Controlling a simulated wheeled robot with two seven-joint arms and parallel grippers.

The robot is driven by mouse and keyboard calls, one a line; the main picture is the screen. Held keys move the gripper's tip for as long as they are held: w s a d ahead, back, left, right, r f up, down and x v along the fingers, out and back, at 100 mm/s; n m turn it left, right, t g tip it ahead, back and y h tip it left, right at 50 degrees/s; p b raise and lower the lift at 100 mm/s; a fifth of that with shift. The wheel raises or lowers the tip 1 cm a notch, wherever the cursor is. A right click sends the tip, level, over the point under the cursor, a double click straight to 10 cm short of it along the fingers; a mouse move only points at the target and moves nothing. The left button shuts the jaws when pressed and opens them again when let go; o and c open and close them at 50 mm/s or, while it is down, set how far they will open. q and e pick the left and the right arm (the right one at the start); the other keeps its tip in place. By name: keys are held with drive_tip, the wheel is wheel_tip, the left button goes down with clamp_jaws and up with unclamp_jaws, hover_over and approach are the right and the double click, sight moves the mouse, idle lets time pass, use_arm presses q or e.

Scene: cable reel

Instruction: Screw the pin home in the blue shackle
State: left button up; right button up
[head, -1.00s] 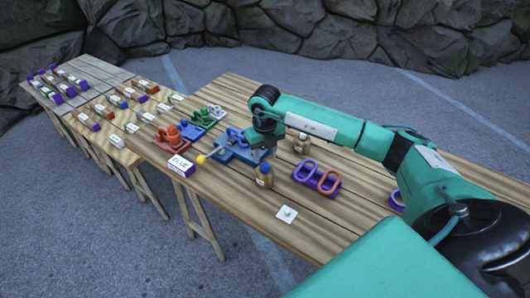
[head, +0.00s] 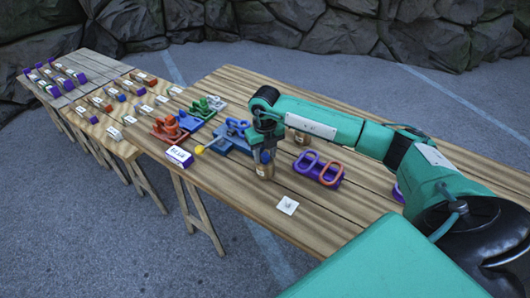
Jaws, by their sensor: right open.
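The blue shackle (head: 237,126) stands on a blue base (head: 238,144) near the middle of the long table. A thin rod with a yellow ball (head: 199,149) at its end sticks out on the left side of the base. I cannot make out the pin's threads or how deep it sits. My right gripper (head: 264,157) points down just right of the base, open, with its fingers at the top of a small brown bottle (head: 264,171). I cannot tell whether they touch it. The gripper partly hides the base's right side. My left gripper is out of view.
Red (head: 169,129) and green (head: 208,105) shackles stand on bases to the left. A purple block with two links (head: 319,169) and a second bottle (head: 300,137) are to the right. A labelled purple box (head: 179,156) sits at the front edge.

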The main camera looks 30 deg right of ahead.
clamp_jaws()
drive_tip(key=shift+r+p, duration=1.9)
drive_tip(key=shift+r, duration=1.7)
